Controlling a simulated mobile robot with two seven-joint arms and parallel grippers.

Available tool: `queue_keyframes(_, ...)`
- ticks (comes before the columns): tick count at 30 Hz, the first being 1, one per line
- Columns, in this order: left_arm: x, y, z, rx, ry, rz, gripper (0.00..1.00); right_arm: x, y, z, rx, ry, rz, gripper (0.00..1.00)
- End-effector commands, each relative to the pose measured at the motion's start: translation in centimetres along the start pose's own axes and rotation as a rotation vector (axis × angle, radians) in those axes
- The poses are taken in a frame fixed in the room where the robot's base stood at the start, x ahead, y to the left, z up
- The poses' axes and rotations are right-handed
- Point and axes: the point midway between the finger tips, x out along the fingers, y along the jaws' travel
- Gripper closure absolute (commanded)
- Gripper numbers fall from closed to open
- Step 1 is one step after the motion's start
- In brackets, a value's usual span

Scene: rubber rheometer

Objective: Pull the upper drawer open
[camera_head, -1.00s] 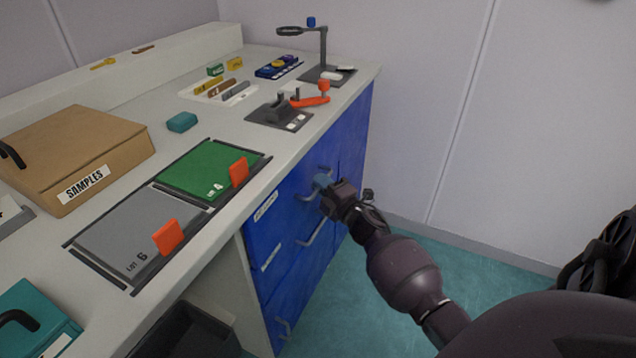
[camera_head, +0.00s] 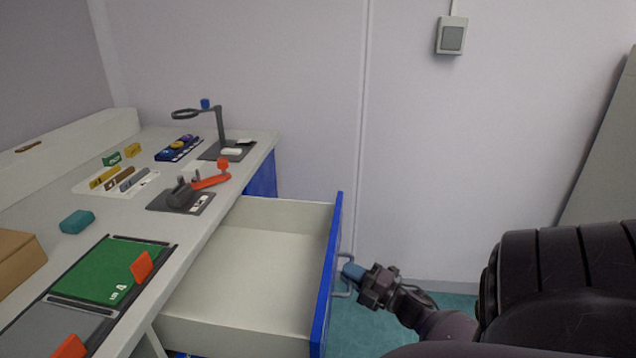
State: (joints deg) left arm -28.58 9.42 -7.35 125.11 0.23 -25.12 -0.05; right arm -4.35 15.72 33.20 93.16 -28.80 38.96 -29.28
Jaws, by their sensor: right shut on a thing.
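The upper drawer (camera_head: 255,262) stands pulled well out from under the worktop. Its inside is pale and looks empty, and its front is a blue panel (camera_head: 333,265) seen nearly edge-on. A metal handle (camera_head: 341,291) sticks out from the front. My right gripper (camera_head: 352,273) is shut on this handle, at the outer side of the blue panel. Its bluish fingertips partly hide the handle. My left gripper is not in view.
The worktop holds a green mat (camera_head: 105,272) with orange tabs, a teal block (camera_head: 77,221), an orange-levered device (camera_head: 185,196), a white tray (camera_head: 130,187) and a magnifier stand (camera_head: 222,140). A brown box (camera_head: 18,262) stands at left. Teal floor is free beyond the drawer.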

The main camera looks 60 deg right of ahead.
Motion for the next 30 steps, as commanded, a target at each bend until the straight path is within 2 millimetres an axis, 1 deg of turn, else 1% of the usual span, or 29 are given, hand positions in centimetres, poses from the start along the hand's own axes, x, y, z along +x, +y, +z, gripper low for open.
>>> queue_keyframes(1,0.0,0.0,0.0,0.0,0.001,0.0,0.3,-1.0,0.1,0.4,-0.001,-0.001,-0.003,1.0)
queue_keyframes(3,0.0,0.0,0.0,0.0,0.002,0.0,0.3,-2.0,0.4,0.8,0.0,-0.001,-0.002,1.0)
queue_keyframes(9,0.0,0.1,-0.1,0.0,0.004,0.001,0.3,-3.7,0.7,1.6,0.0,0.0,-0.001,1.0)
queue_keyframes(14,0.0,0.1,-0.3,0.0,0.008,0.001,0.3,-4.1,0.8,1.7,0.001,0.0,0.0,1.0)
queue_keyframes(23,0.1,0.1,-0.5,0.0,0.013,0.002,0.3,-4.1,0.8,1.7,0.001,0.0,0.0,1.0)
queue_keyframes(24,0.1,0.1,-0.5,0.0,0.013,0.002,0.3,-4.1,0.8,1.7,0.001,0.0,0.0,0.81)
queue_keyframes(26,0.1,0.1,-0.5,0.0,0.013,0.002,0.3,-4.1,0.8,1.7,0.001,0.0,0.0,0.72)
queue_keyframes(27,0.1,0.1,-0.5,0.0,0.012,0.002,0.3,-4.1,0.8,1.7,0.001,0.0,0.0,0.66)
queue_keyframes(28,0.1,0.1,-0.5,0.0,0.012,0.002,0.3,-4.1,0.8,1.7,0.001,0.0,0.0,0.63)
queue_keyframes(30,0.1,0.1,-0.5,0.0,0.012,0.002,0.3,-4.1,0.8,1.7,0.001,0.0,0.0,0.63)
